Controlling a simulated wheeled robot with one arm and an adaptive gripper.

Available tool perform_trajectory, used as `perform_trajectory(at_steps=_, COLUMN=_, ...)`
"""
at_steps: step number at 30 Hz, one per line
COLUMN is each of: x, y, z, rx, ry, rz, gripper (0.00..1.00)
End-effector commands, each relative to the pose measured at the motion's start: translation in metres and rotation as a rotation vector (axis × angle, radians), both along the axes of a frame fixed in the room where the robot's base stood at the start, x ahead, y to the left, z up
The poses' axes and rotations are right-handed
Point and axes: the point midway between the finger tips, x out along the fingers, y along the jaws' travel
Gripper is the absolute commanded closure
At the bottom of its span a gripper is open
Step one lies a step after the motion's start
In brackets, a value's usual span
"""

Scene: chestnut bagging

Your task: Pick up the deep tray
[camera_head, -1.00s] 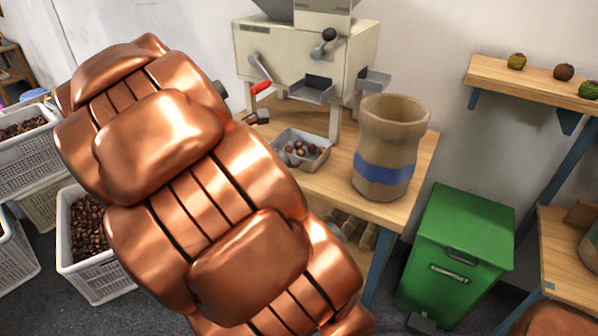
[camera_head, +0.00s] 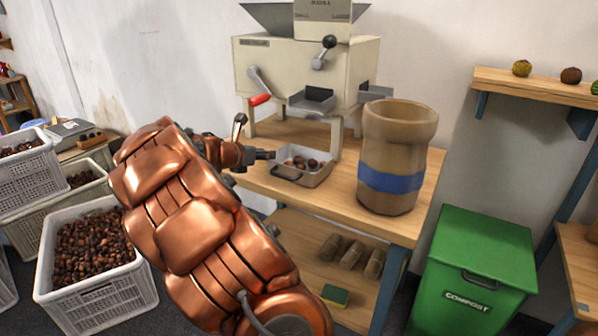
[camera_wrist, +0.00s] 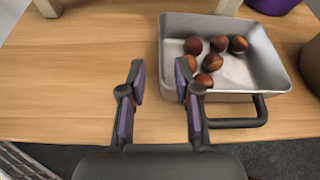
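The deep tray (camera_head: 319,181) is a grey metal tray with a dark front handle, holding several brown chestnuts. It sits on the wooden table below the machine's chute. In the wrist view the tray (camera_wrist: 275,62) is at the upper right, with its handle at its near side. My gripper (camera_head: 256,138) is just left of the tray in the head view. In the wrist view my gripper (camera_wrist: 163,84) is open and empty, its fingers spread. The right finger is close to the tray's left wall; I cannot tell whether they touch.
The cream machine (camera_head: 300,65) stands above and behind the tray. A tall brown sack with a blue band (camera_head: 392,182) stands on the table (camera_head: 275,195) to the right. A green compost bin (camera_head: 470,270) is at the lower right. Crates of chestnuts (camera_head: 95,290) stand at the left.

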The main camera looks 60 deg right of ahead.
Motion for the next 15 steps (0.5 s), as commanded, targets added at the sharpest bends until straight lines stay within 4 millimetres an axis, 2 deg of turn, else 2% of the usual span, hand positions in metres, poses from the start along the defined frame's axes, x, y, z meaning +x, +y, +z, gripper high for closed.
perform_trajectory(at_steps=10, x=-0.001, y=-0.039, z=-0.019, rx=0.003, ry=0.0, rz=-0.003, gripper=0.68)
perform_trajectory(at_steps=15, x=0.0, y=-0.045, z=-0.019, rx=0.0, ry=0.0, rz=0.001, gripper=0.68)
